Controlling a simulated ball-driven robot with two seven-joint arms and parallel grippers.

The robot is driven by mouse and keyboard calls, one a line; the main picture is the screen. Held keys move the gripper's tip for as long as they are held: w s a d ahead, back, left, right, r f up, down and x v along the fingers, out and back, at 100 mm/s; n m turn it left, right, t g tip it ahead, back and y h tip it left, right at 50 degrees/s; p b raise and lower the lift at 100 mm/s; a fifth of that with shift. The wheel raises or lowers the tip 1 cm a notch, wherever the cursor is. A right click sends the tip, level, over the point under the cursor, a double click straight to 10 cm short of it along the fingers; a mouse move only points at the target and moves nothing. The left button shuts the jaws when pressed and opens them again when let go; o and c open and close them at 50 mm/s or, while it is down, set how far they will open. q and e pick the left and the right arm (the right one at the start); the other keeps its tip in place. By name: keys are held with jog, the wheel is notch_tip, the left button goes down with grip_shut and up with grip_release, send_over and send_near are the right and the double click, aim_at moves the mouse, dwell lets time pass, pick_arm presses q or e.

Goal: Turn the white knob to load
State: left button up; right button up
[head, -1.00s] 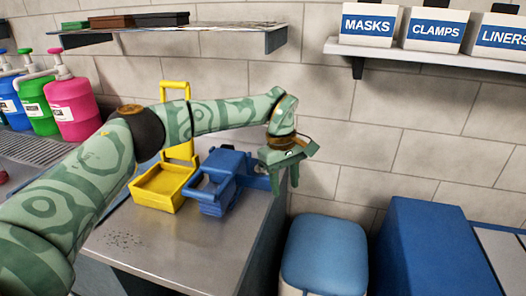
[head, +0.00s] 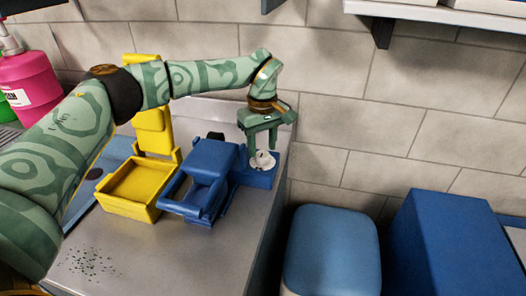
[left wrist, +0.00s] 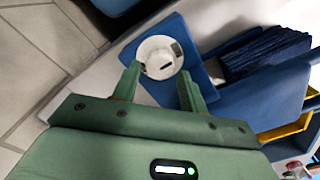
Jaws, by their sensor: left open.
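The white knob (head: 262,161) sits on a blue block (head: 258,177) at the right end of the blue device (head: 205,180) on the metal counter. In the left wrist view the round knob (left wrist: 160,57) shows a dark slot-like mark and a small grey patch near its rim. My left gripper (head: 262,145) points down just above the knob, its fingers apart. In the left wrist view its two fingertips (left wrist: 158,75) lie at the knob's near side, one toward each side. I cannot tell whether they touch it. My right gripper is not in view.
A yellow device (head: 135,187) with a tray stands left of the blue one. Dark specks lie on the counter (head: 150,250) at the front. A blue-topped stool or bin (head: 332,250) and a blue box (head: 445,245) stand right of the counter. The brick wall is close behind.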

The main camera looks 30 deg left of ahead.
pick_arm(q)
notch_tip(320, 180, down, 2)
jog(key=shift+f, duration=0.25)
jog(key=c, duration=0.7)
jog(key=shift+r, duration=0.1)
